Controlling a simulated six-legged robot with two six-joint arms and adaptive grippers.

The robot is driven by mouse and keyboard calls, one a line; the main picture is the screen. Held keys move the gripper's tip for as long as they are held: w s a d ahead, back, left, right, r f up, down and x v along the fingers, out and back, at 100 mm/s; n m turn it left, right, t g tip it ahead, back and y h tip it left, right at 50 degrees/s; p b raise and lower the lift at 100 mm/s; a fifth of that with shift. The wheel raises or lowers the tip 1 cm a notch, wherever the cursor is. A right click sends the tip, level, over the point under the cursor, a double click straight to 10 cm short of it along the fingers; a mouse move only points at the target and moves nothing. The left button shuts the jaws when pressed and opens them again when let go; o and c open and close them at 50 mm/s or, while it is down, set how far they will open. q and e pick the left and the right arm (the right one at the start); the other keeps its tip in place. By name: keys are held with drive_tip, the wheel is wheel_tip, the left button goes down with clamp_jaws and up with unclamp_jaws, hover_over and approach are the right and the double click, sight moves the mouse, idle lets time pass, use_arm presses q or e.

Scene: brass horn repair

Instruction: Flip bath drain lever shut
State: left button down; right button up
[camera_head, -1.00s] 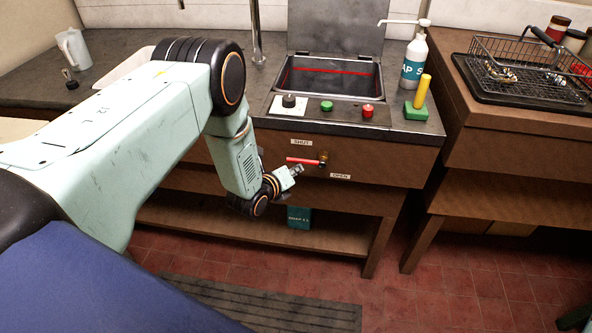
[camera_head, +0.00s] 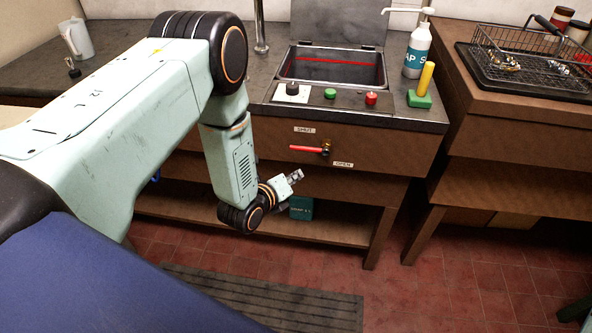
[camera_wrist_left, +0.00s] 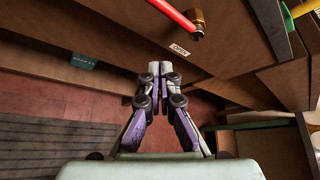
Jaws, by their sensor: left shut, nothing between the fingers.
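The drain lever has a red handle (camera_head: 306,149) that lies level and points left from its brass valve (camera_head: 326,148) on the brown front panel of the sink bench. The SHUT label (camera_head: 305,130) is above the handle, and the OPEN label (camera_head: 343,164) is below and right of the valve. In the left wrist view the red handle (camera_wrist_left: 174,14) and brass valve (camera_wrist_left: 197,20) show at the top edge. My left gripper (camera_head: 296,175) is shut and empty, below the handle and apart from it. Its fingers (camera_wrist_left: 160,74) show together in the wrist view. My right gripper is not in view.
Above the panel is a sink basin (camera_head: 333,80) with an open lid, a black knob (camera_head: 292,88), and green (camera_head: 330,94) and red (camera_head: 371,98) buttons. A soap bottle (camera_head: 417,52) stands at right. A teal box (camera_head: 301,208) sits on the lower shelf.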

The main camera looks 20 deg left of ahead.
use_arm(q)
drive_tip(key=shift+s+d+r, duration=0.25)
drive_tip(key=shift+s+r, duration=0.2)
drive_tip(key=shift+s, duration=0.3)
drive_tip(key=s+d+f+n+g, duration=0.1)
drive_tip(key=s+f+n+g, duration=0.35)
drive_tip(key=s+n, duration=0.45)
drive_tip(key=s+f+n+g, duration=0.3)
drive_tip(key=s+f+n, duration=0.3)
drive_tip(key=n, duration=0.5)
drive_tip(key=s+d+n+g+y+b, duration=0.1)
drive_tip(key=s+n+g+b, duration=0.2)
drive_tip(key=s, duration=1.8)
drive_tip(key=n+g, duration=0.3)
drive_tip(key=n, duration=0.2)
drive_tip(key=shift+d+r, duration=0.2)
drive_tip(key=shift+d, duration=0.15)
